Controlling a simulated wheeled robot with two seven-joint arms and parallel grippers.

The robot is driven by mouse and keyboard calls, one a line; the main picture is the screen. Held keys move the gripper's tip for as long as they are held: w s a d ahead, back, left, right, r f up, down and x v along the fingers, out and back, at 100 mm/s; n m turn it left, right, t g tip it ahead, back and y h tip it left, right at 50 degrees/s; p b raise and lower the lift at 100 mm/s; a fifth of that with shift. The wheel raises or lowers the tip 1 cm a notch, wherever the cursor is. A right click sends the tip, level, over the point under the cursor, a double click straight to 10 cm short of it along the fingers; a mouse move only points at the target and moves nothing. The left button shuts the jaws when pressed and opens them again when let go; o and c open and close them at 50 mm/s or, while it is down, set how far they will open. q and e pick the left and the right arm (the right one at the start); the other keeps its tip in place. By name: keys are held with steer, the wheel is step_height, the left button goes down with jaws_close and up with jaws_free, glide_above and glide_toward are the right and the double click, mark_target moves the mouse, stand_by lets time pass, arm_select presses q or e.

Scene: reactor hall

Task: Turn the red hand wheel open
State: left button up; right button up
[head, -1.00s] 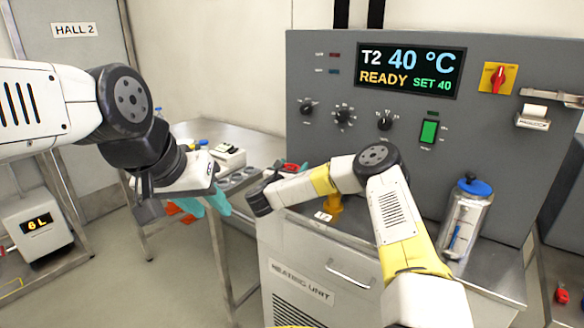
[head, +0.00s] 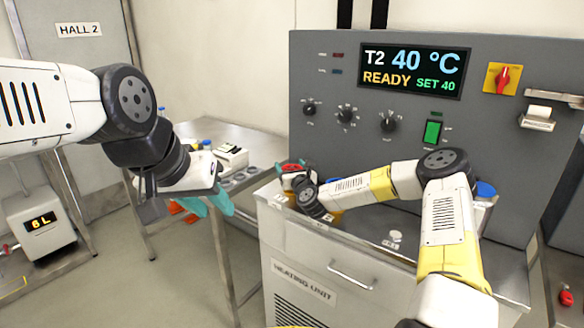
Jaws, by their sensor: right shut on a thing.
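The red hand wheel (head: 291,166) shows at the back left corner of the heating unit's top, partly hidden by my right gripper. My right gripper (head: 290,180) is at the wheel and shut on it. Its fingertips are mostly hidden behind my wrist, so the exact grip on the rim does not show. My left gripper (head: 208,203), with teal fingertips, hangs empty left of the heating unit. Its two fingers stand apart.
The grey control panel (head: 380,75) reads 40 °C, READY, and rises behind the heating unit (head: 320,285). A clear canister with a blue lid (head: 485,189) stands behind my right arm. A steel side table (head: 215,135) holds small items at the left.

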mark_target(290, 165)
steer(key=shift+a+n+g+y, duration=0.15)
steer(key=shift+n+g+y, duration=0.35)
steer(key=shift+n+y, duration=0.6)
steer(key=o, duration=1.4)
steer(key=shift+c, duration=0.2)
steer(key=shift+r, duration=0.1)
steer(key=shift+r, duration=0.3)
step_height(290, 165, up, 3)
steer(key=s+r, duration=0.1)
steer(key=s, duration=1.5)
steer(key=shift+r, duration=0.15)
